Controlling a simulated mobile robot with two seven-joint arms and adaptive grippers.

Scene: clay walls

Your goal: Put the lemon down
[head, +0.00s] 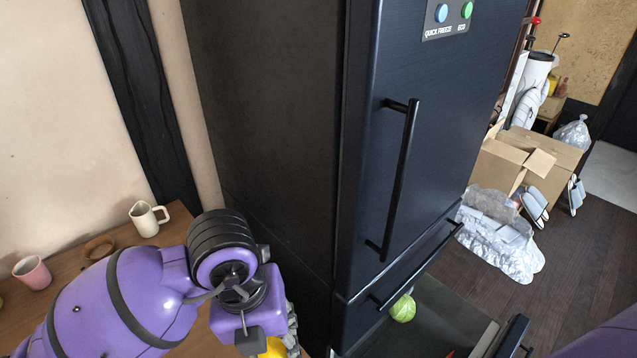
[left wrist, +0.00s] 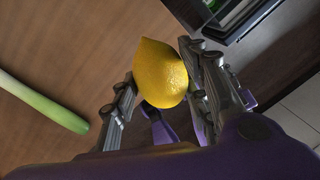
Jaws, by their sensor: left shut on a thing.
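My left gripper (left wrist: 160,95) is shut on a yellow lemon (left wrist: 160,72), which sits between its fingers in the left wrist view. In the head view my left gripper (head: 280,342) is at the bottom edge, beside the dark fridge, and only a bit of the lemon (head: 272,348) shows under it. A brown wooden surface (left wrist: 65,45) lies below the lemon in the left wrist view. How far the lemon is above it I cannot tell. My right gripper is not in view.
A wooden counter (head: 180,222) at left carries a white mug (head: 146,219) and a pink cup (head: 32,272). The tall fridge (head: 265,110) has an open lower drawer with a green cabbage (head: 403,308). A leek (left wrist: 40,102) lies in the left wrist view. Cardboard boxes (head: 510,165) stand behind.

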